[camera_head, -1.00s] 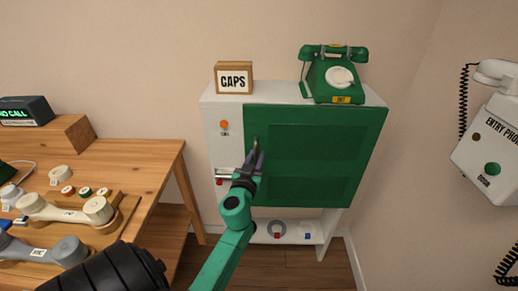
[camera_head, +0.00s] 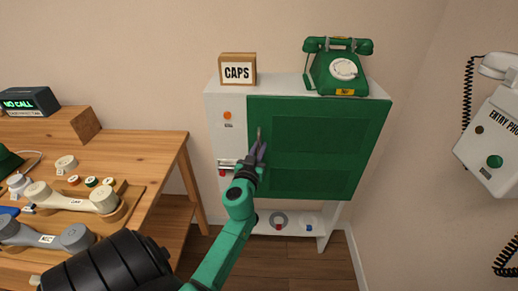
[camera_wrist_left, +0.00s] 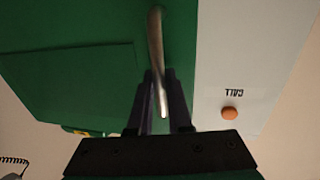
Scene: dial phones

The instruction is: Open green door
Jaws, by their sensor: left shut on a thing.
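The green door (camera_head: 315,150) is on the front of a white cabinet (camera_head: 226,98) and looks closed in the head view. It also fills much of the left wrist view (camera_wrist_left: 75,75). A metal bar handle (camera_wrist_left: 156,50) stands near the door's left edge; its upper part shows in the head view (camera_head: 259,134). My left gripper (camera_head: 261,150) is at the handle, with its dark fingers (camera_wrist_left: 160,110) on either side of it in the wrist view. It is shut on the handle. My right gripper is not in view.
A green dial phone (camera_head: 338,68) and a CAPS sign (camera_head: 238,70) stand on the cabinet. An orange CALL button (camera_head: 227,115) is left of the door. A wooden table (camera_head: 150,150) with handsets is at left. A white wall phone (camera_head: 492,145) hangs at right.

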